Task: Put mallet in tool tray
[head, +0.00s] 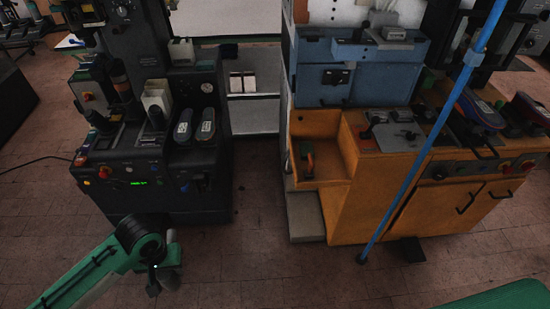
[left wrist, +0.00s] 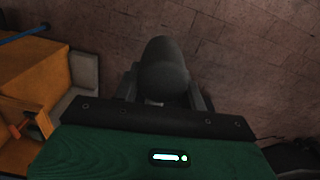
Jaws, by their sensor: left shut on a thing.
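My left gripper (head: 166,262) is low over the tiled floor, in front of the dark machine and left of the orange one. In the left wrist view its fingers (left wrist: 164,98) are shut on a dark grey, rounded piece, which I take for the mallet (left wrist: 165,62). Its handle cannot be made out. The orange open tray (head: 325,168) on the left side of the orange machine looks like the tool tray. A small tool with an orange-brown grip (head: 309,160) is in it. The gripper is well apart from the tray. My right gripper is not in view.
The dark machine (head: 130,195) at the left carries pale holders and two shoes (head: 205,128). A blue pole (head: 425,150) slants across the orange machine's front. A grey step (head: 305,216) stands below the tray. The floor between the machines is clear.

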